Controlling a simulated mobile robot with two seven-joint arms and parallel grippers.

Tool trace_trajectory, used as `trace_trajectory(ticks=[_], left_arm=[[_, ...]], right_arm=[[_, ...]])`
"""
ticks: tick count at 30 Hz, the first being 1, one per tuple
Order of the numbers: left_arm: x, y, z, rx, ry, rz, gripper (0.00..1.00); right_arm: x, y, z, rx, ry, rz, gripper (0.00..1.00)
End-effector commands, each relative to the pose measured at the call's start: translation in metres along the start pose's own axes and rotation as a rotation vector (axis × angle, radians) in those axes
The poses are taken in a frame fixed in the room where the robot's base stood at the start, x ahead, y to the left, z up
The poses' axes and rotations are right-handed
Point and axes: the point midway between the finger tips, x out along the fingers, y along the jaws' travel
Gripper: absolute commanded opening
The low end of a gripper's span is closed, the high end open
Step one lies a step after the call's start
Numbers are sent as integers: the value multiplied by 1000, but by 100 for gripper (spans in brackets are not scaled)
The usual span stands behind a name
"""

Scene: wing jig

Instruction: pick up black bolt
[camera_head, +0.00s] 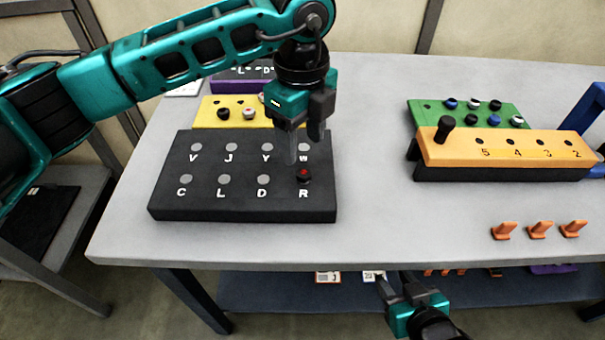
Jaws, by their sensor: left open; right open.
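Another black bolt (223,114) stands on the yellow block (203,121). Black bolts (475,119) also stand among others on the green block (424,111). My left gripper (304,148) points down over the right side of the black block, near the W spot and just behind the red-marked bolt. It is open and empty. My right gripper (396,281) is low, in front of the table's front edge, open and empty.
An orange numbered block (485,153) with a black knob (444,127) stands at the right. Several orange clips (540,229) lie near the front right edge. A purple block (226,86) is behind the yellow one. The grey table (370,200) is clear in the middle.

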Motion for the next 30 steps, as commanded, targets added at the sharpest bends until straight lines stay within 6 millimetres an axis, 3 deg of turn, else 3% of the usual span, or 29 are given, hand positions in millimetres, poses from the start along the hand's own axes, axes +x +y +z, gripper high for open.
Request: trace_trajectory(ticks=[8,17,24,30], left_arm=[[19,1,-2,0,1,1,57],[60,4,-7,-1,1,2,57],[64,3,-7,0,0,-1,57],[63,3,-7,0,0,-1,39]], right_arm=[[-1,0,-1,0,-1,0,43],[-3,0,-4,0,-1,0,43],[-3,0,-4,0,-1,0,43],[-3,0,-4,0,-1,0,43]])
